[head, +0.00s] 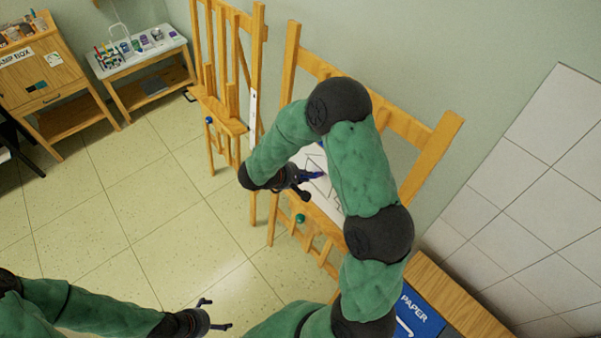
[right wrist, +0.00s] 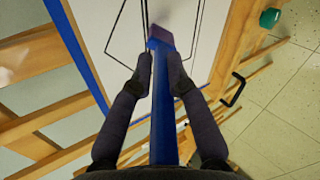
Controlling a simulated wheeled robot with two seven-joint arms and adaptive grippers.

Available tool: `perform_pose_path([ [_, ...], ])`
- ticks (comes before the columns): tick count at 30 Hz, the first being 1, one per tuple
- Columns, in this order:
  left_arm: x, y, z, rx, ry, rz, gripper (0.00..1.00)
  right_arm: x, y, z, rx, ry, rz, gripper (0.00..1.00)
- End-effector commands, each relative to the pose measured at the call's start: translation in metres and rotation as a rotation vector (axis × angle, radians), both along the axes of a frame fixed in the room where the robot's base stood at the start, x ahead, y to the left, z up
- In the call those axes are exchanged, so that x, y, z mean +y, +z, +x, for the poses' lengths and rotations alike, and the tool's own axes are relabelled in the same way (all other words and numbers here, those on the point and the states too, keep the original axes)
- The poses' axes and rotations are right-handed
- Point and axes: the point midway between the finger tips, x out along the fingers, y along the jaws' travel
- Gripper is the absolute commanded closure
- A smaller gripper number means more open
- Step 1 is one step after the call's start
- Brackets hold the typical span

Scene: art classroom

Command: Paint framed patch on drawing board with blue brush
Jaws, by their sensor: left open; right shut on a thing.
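My right gripper (head: 306,186) is shut on the blue brush (right wrist: 165,115), in front of the drawing board (head: 330,205) on the easel. In the right wrist view the fingertips (right wrist: 160,68) close around the handle, and the brush's wide head lies over the white sheet (right wrist: 215,25). Black lines on the sheet outline a frame (right wrist: 196,30). I cannot tell whether the bristles touch the sheet. My right arm hides much of the board in the head view. My left gripper (head: 217,315) is open and empty, low above the floor.
A second wooden easel (head: 228,125) stands left of the board's easel. A small white table (head: 140,52) with paint supplies and a wooden cabinet (head: 40,75) stand at back left. A blue paper box (head: 418,315) is at lower right. The floor between is clear.

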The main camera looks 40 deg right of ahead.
Motion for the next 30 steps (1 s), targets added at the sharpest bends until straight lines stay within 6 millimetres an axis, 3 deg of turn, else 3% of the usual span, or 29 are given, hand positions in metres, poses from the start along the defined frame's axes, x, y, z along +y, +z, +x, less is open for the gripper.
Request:
perform_pose_path([
  [30,0.000,-0.009,0.000,0.000,0.000,0.000,0.04,-0.003,0.000,-0.022,-0.001,0.000,0.001,1.00],
])
